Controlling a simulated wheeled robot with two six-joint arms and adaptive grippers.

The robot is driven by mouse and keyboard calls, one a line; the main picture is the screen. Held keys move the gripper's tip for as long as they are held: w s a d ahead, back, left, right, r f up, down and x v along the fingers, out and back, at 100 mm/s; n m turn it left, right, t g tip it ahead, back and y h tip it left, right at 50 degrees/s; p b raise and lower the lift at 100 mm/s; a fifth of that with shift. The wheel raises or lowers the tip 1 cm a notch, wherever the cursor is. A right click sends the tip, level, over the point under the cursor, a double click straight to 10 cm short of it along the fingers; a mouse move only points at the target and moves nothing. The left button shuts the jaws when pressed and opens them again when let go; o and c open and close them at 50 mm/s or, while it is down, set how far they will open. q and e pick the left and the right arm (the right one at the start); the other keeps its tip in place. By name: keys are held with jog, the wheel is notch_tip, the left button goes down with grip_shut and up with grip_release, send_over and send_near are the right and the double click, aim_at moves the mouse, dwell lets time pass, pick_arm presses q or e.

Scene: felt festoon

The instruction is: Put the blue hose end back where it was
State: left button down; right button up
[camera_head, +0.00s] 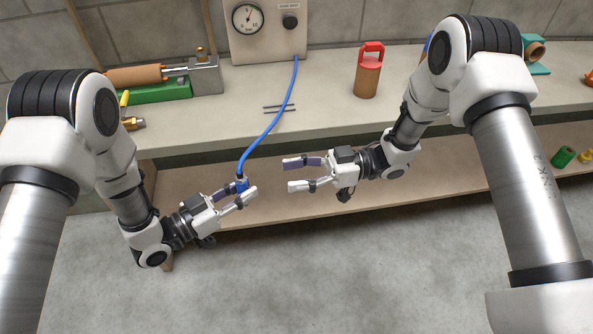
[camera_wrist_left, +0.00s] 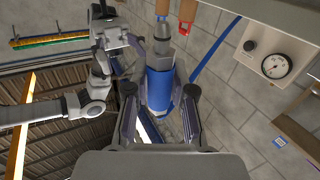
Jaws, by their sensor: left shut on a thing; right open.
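The blue hose (camera_head: 272,125) hangs from the underside of a gauge box (camera_head: 267,30) on the back wall and runs down past the bench's front edge. Its blue end (camera_head: 241,184) is between the fingers of my left gripper (camera_head: 238,193), which is shut on it. In the left wrist view the hose end (camera_wrist_left: 159,90) is a blue sleeve with a grey metal tip, held between both fingers. My right gripper (camera_head: 306,174) is open and empty, to the right of the hose end. Two short dark prongs (camera_head: 279,107) show at the bench beside the hose.
The bench (camera_head: 335,105) carries a red-handled brown cylinder (camera_head: 369,70) and, at left, a green-based fixture (camera_head: 160,92) with a brown roller. A brass fitting (camera_head: 133,123) lies near the front edge. A lower shelf (camera_head: 430,180) holds a green spool (camera_head: 563,156). The bench's middle is mostly clear.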

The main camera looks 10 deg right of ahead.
aim_at(245, 180)
jog(key=a, duration=1.2)
jog(key=shift+w+r, duration=0.1)
jog(key=shift+r, duration=0.15)
grip_shut()
pick_arm(q)
jog(key=c, duration=0.9)
grip_release()
